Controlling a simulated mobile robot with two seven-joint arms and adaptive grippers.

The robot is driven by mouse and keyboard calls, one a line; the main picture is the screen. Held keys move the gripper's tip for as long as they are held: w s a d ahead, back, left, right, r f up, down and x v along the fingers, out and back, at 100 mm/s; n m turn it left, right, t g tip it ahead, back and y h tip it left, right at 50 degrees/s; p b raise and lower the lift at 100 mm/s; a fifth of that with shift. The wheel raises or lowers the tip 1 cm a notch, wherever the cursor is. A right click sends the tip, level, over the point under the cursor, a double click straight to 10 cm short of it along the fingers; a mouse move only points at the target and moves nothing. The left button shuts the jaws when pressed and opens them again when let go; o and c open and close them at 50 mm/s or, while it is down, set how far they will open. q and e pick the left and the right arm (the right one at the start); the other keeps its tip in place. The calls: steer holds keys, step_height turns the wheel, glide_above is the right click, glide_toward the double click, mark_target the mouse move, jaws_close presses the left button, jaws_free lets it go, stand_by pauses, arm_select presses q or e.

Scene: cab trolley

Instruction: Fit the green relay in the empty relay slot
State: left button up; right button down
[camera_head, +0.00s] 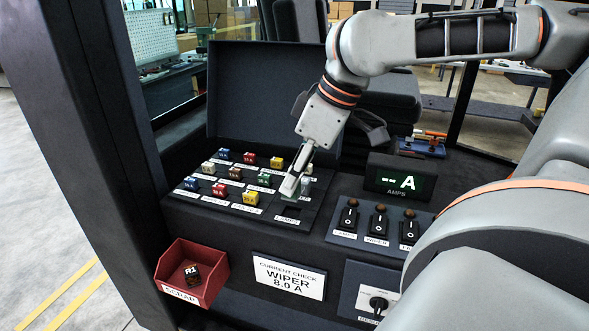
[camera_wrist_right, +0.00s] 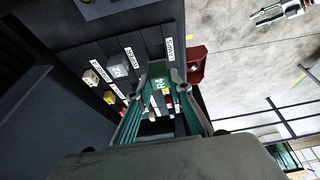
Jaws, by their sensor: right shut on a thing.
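My right gripper (camera_head: 291,186) is above the right end of the fuse and relay panel (camera_head: 222,208), fingers pointing down. It is shut on the green relay (camera_wrist_right: 160,85), which shows an R4 label between the fingers in the right wrist view, where the gripper (camera_wrist_right: 164,76) fills the centre. In the head view the relay is mostly hidden by the fingers. A dark empty slot (camera_head: 292,211) shows just below the gripper, above the LAMPS label. I cannot tell whether the relay touches the panel. My left gripper is not in view.
Several coloured fuses stand in rows left of the gripper, one yellow (camera_head: 251,198). A red scrap bin (camera_head: 190,273) holds a dark R1 relay (camera_head: 192,273). Right of the panel are rocker switches (camera_head: 378,224) and an amps display (camera_head: 400,182). The raised lid (camera_head: 255,95) stands behind.

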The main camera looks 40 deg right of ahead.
mark_target(299, 189)
steer(key=shift+f, duration=1.7)
steer(key=shift+f, duration=0.6)
stand_by(1.2)
steer(key=c, duration=1.7)
jaws_free()
steer(key=v, duration=1.2)
